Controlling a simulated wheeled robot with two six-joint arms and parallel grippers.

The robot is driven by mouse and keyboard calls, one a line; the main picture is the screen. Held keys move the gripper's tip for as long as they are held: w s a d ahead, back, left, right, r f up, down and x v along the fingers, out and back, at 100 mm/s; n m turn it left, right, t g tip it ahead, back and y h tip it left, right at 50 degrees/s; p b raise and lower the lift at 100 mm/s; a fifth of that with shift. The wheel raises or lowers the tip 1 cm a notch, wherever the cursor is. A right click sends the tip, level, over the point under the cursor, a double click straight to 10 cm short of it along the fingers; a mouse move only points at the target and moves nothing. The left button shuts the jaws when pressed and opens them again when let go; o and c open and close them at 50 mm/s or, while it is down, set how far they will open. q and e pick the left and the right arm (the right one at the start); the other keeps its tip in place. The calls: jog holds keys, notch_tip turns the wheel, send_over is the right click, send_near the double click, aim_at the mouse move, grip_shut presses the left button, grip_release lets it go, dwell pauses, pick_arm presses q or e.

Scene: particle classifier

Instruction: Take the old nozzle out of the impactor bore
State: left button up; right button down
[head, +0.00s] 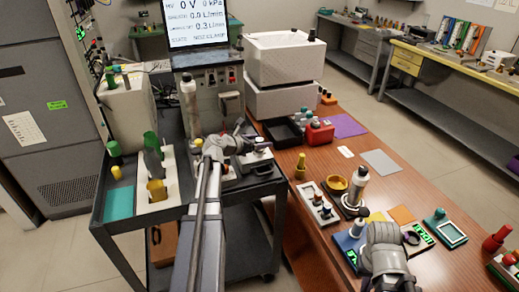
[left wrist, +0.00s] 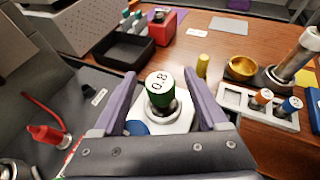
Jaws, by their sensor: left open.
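The old nozzle (left wrist: 160,88), with a dark green cap marked 0.8, stands upright in the bore of the white impactor block (left wrist: 182,122). My left gripper (left wrist: 160,80) is open, with one finger on each side of the nozzle and a visible gap to both. In the head view my left gripper (head: 246,142) is over the impactor at the right side of the dark cart; the arm partly hides it. My right arm shows at the lower right of the head view, but its fingers cannot be made out.
A nozzle rack (left wrist: 232,98) with orange and blue pieces, a brass bowl (left wrist: 241,68) and a yellow piece (left wrist: 202,66) stand on the wooden table. A black tray (left wrist: 122,50) and red box (left wrist: 162,27) lie beyond. A red tool (left wrist: 47,134) is at left.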

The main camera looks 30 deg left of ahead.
pick_arm(q)
grip_shut()
dwell(0.5)
